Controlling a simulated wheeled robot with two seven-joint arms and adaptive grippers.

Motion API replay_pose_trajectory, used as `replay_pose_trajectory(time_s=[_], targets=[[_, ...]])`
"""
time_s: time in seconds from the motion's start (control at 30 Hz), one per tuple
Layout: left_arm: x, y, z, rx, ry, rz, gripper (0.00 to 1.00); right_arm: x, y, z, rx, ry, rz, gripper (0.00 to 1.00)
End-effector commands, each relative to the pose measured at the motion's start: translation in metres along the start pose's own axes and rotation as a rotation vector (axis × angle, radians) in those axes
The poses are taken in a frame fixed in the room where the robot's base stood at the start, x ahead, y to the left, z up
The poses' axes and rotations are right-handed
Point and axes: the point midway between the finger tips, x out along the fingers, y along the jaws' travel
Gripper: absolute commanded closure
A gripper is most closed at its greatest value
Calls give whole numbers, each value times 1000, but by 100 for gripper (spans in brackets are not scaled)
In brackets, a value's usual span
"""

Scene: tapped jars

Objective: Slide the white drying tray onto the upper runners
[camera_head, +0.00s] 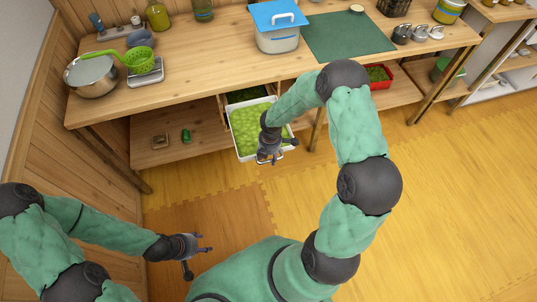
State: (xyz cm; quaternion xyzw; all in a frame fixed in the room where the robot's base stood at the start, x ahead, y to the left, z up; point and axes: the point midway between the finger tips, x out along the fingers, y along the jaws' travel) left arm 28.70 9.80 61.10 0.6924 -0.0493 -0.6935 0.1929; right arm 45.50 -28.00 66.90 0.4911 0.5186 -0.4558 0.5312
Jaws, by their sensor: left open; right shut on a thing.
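The white drying tray (237,144) holds a layer of light green pieces. It sticks out toward me from a wooden frame under the worktop, with its far end inside the frame. My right gripper (280,155) is at the tray's near right corner and is shut on the tray's front edge. The arm hides part of the tray's right side. The runners are too small and hidden to tell apart. My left gripper (198,255) is open and empty, low over the floor near my body, apart from the tray.
A darker green tray (247,95) sits in the frame behind. The wooden worktop (200,75) above holds a lidded container (277,38), a green mat (345,45), a steel bowl (93,82) and a green colander (138,60). The shelf (170,150) below holds small items. The floor in front is clear.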

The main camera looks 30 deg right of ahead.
Motion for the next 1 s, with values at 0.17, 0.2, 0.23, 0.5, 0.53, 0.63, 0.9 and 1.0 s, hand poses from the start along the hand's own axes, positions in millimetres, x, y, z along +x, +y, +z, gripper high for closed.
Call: replay_pose_trajectory(time_s=[0.17,0.2,0.23,0.5,0.53,0.63,0.9,1.0], targets=[[-1,0,0,0,0,0,46,-1,1,1,0,-1,4,100],[-1,0,0,0,0,0,46,-1,1,1,0,-1,3,100],[-1,0,0,0,0,0,46,-1,2,1,0,-1,3,100],[-4,1,0,0,0,0,46,-1,9,3,1,-1,2,100],[-4,1,0,0,0,0,46,-1,10,4,0,-1,2,100],[-5,2,0,0,0,0,46,-1,13,5,0,-1,3,100],[-8,3,0,0,0,0,46,-1,22,8,1,-1,3,100],[-9,3,0,0,0,0,46,0,25,9,1,0,3,100]])
